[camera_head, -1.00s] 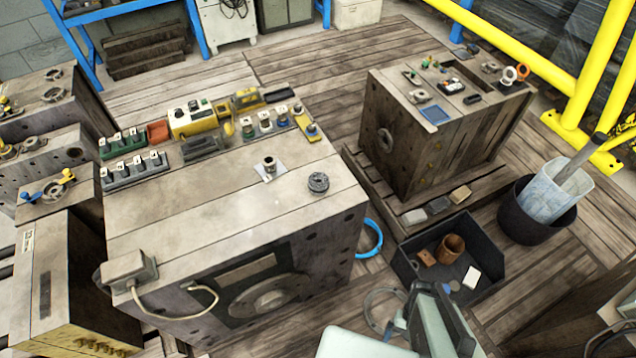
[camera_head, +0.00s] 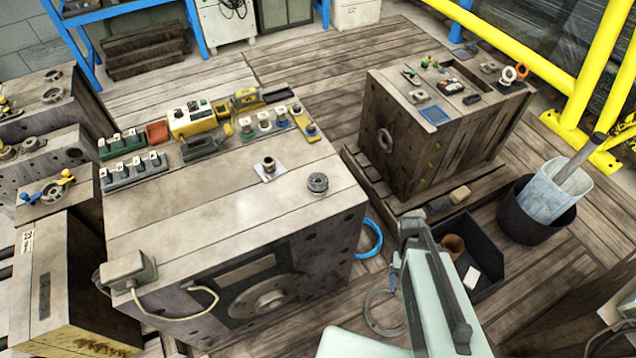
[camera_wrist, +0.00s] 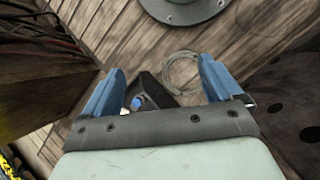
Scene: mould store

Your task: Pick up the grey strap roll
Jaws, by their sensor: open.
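The grey strap roll (camera_head: 318,184) is a small dark grey coil lying near the right edge of the top of the large wood-planked block (camera_head: 225,230). It is not in the wrist view. My arm is at the lower right of the head view, to the right of the block and well apart from the roll. My gripper (camera_wrist: 157,90) shows in the wrist view with its two blue fingers spread wide. It is open, with nothing held, above the plank floor. Its fingertips cannot be made out clearly in the head view.
A metal cylinder on a pale square (camera_head: 269,169) stands left of the roll. Rows of small labelled items and a yellow box (camera_head: 192,120) line the block's back. A grey box with a cable (camera_head: 128,270) sits front left. A dark bin (camera_head: 487,245) is partly behind my arm.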

